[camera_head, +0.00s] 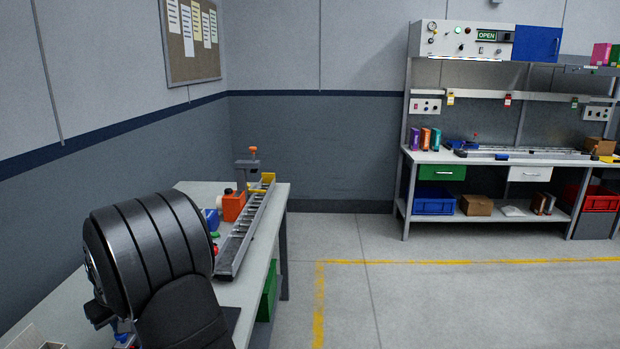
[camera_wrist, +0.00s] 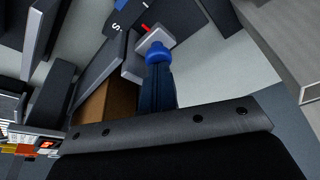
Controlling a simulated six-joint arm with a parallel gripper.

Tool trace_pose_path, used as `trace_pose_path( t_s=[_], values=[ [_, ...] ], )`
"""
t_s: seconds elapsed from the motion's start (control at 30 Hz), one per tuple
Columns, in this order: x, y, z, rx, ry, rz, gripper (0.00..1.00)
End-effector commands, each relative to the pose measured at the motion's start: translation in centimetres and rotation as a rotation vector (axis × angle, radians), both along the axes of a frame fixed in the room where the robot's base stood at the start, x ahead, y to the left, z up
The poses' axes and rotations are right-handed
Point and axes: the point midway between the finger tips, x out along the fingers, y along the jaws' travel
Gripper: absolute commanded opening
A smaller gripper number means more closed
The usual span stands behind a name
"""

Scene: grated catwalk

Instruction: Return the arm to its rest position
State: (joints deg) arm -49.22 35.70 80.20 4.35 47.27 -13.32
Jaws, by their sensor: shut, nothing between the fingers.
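In the wrist view a dark bar with several bolts, part of my gripper (camera_wrist: 168,122), crosses the lower frame. It is shut with nothing held. Just beyond it stands a dark blue item with a bright blue cap (camera_wrist: 159,52); I cannot tell whether they touch. In the head view my large black ribbed arm joint and a dark link fill the lower left, over the near workbench (camera_head: 60,290). They hide part of that bench and the gripper's fingertips.
A grey rail or conveyor (camera_head: 243,232) runs along the near bench, with an orange block (camera_head: 233,206) beside it. A grey pillar with an orange top (camera_head: 251,165) stands at its far end. Open floor (camera_head: 430,300) lies right of it, before a second workbench (camera_head: 500,157).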

Motion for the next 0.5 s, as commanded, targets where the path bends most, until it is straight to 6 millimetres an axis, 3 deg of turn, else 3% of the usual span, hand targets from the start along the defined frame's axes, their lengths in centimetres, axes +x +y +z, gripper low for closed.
trace_pose_path(
  t_s=[0.2,0.5],
  values=[
    [-2.0,-0.1,-0.1,-0.003,0.001,0.0,0.0],
    [-1.8,-0.1,0.3,-0.002,0.001,-0.001,0.0]
  ],
)
